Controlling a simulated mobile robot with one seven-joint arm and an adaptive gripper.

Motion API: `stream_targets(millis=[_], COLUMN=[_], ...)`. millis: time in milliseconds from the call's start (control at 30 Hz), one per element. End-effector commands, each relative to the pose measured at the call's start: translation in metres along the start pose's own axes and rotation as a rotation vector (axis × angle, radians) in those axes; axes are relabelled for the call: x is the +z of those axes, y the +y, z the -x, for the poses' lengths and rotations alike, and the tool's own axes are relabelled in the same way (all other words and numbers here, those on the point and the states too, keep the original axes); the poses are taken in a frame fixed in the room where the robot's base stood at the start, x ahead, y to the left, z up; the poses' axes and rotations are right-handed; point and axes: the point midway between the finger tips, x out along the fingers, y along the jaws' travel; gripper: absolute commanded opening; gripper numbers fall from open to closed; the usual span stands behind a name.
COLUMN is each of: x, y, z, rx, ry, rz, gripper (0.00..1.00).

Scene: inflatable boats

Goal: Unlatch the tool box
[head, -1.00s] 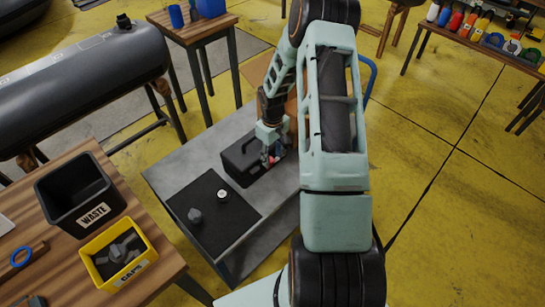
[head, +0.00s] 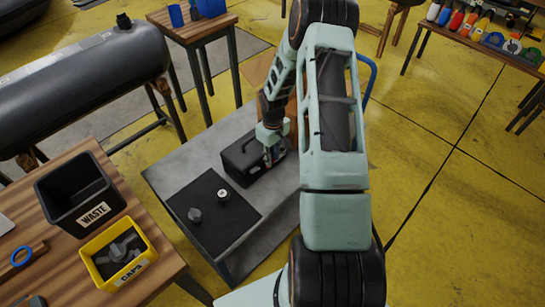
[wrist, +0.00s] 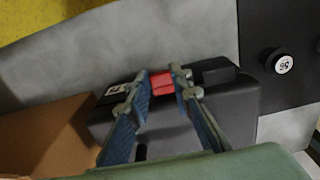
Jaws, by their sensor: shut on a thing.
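The tool box (head: 236,165) is dark grey to black, with a handle on its lid, and stands on a grey table. It also shows in the wrist view (wrist: 220,103), where its lid looks closed. A red latch (wrist: 160,82) is on the box. My gripper (head: 270,160) is at the box's right front side in the head view. In the wrist view my gripper (wrist: 165,80) has one finger on each side of the red latch and is shut on it. My fingers partly hide the latch and the box front.
A black mat (head: 232,222) on the grey table (head: 170,165) carries a white-topped round piece (head: 223,195) and a dark knob (head: 195,215). A brown cardboard box (wrist: 45,135) is close to the tool box. A wooden bench at left holds a waste bin (head: 75,190) and a yellow caps bin (head: 120,252).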

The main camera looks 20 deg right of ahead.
Motion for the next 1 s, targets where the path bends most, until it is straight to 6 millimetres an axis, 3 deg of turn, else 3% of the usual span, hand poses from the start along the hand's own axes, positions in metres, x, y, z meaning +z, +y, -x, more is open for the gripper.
stream_targets(millis=[367,1000], x=[0.014,0.043], y=[0.001,0.001], z=[-0.006,-0.031], rx=[-0.001,-0.002], ry=[0.152,0.634], rz=[-0.005,-0.01], gripper=[0.0,0.0])
